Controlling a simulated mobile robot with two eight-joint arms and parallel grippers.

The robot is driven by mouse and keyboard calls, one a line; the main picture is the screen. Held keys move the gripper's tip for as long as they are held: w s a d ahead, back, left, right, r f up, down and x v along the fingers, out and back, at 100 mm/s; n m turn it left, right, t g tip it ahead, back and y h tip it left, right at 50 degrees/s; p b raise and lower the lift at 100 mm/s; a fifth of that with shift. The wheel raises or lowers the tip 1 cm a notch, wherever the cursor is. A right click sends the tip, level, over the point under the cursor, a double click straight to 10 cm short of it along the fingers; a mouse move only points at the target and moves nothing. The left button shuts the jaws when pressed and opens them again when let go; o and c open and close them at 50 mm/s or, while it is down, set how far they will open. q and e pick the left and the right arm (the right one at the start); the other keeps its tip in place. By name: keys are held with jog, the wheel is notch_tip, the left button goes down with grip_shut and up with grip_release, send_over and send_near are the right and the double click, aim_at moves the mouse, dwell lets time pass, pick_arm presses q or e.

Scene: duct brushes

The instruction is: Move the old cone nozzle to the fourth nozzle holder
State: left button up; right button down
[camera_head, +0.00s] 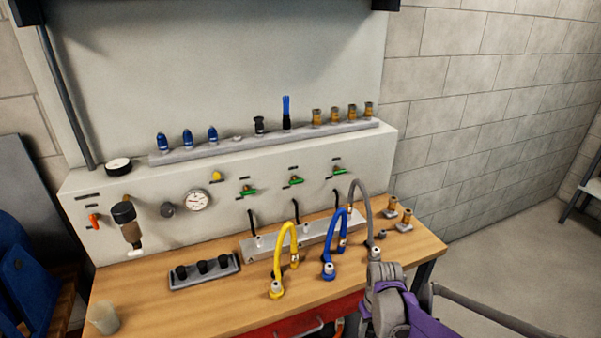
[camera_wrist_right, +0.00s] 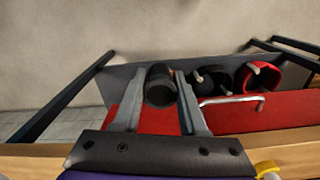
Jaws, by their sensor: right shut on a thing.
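My right gripper (camera_head: 376,262) is at the front right of the bench, by the grey hose's lower end. In the right wrist view a dark cylinder (camera_wrist_right: 160,88) sits between its two fingers (camera_wrist_right: 160,78), and the gripper is shut on it. I cannot tell whether this is the old cone nozzle. On the back shelf (camera_head: 185,155) stand blue nozzles (camera_head: 187,138), a black piece (camera_head: 259,125), a blue brush (camera_head: 286,112) and several brass pieces (camera_head: 335,116). The fourth place from the left (camera_head: 237,138) looks empty. My left gripper is out of view.
A yellow hose (camera_head: 280,240), a blue hose (camera_head: 331,235) and a grey hose (camera_head: 364,195) arch over the bench. A black-capped block (camera_head: 200,278) and a cup (camera_head: 104,318) are at left. Brass fittings (camera_head: 405,220) are at right. A red drawer (camera_head: 300,326) is below.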

jog(key=shift+w+a+f+m, duration=0.1)
jog(key=shift+a+f+m, duration=0.15)
jog(key=shift+f+m, duration=0.3)
jog(key=shift+w+a+f+m, duration=0.1)
jog(key=shift+a+f+m, duration=0.2)
jog(key=shift+m, duration=0.35)
jog(key=shift+d, duration=0.1)
jog(key=w+a+r+n, duration=0.4)
jog(key=a+r+n, duration=0.4)
jog(key=a+r, duration=0.3)
jog(key=shift+w+a+r, duration=0.15)
jog(key=shift+w+a, duration=0.05)
jog(key=shift+a, duration=0.75)
jog(key=s+d+r+m, duration=0.2)
jog(key=d+r+m, duration=0.1)
jog(key=r, duration=0.2)
jog(key=shift+s+r, duration=0.15)
jog(key=shift+r, duration=0.15)
